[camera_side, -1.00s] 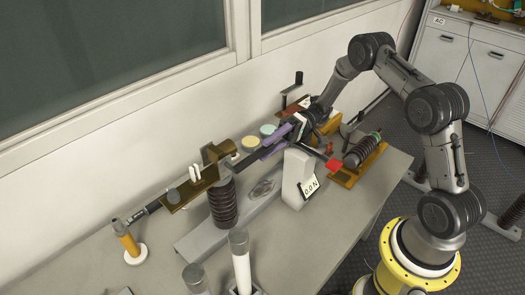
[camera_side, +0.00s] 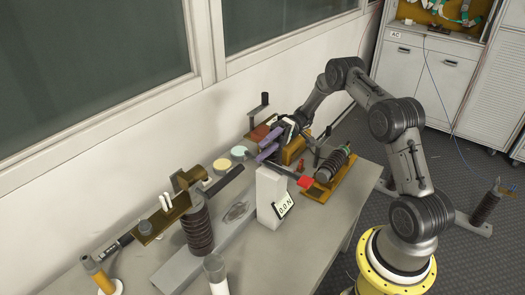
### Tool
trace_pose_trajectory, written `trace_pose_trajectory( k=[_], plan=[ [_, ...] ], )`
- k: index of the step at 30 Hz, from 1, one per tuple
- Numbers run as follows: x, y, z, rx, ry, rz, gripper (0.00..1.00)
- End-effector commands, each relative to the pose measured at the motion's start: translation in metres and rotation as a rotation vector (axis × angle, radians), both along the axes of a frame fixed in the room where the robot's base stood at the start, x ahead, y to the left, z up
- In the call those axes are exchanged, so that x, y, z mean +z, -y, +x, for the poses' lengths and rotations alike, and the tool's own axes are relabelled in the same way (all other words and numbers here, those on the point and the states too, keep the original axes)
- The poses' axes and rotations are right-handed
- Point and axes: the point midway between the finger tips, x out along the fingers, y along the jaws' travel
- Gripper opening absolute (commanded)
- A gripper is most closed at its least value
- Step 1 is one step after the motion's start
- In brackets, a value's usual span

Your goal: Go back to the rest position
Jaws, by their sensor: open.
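My gripper (camera_side: 264,145) has purple fingers. It is open, with a gap between the fingers and nothing seen in it. It hovers over the back middle of the grey table (camera_side: 325,228), above and behind the white upright block with the display (camera_side: 270,195). A dark rod (camera_side: 225,180), perhaps a fuse, extends right from the brown bracket (camera_side: 188,178) on the ribbed dark insulator (camera_side: 198,228). The gripper is apart from this rod, up and to its right.
A red piece (camera_side: 305,182) on a dark lever and a second ribbed insulator (camera_side: 330,165) stand just right of the gripper. A yellow cylinder (camera_side: 98,275) stands at the front left. Bare table lies at the front right.

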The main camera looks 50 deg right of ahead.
Motion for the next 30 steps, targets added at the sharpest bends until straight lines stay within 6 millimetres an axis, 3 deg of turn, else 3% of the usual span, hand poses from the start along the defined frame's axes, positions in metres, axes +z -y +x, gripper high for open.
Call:
trace_pose_trajectory(
  k=[5,11,16,21,30],
  plan=[
    [0.015,-0.011,-0.003,0.036,-0.026,-0.069,0.56],
    [0.058,-0.049,-0.028,0.129,-0.118,-0.342,0.56],
    [0.090,-0.077,-0.066,0.158,-0.177,-0.628,0.56],
    [0.113,-0.092,-0.109,0.116,-0.181,-0.904,0.56],
    [0.137,-0.093,-0.185,-0.109,-0.062,-1.301,0.56]
  ],
)
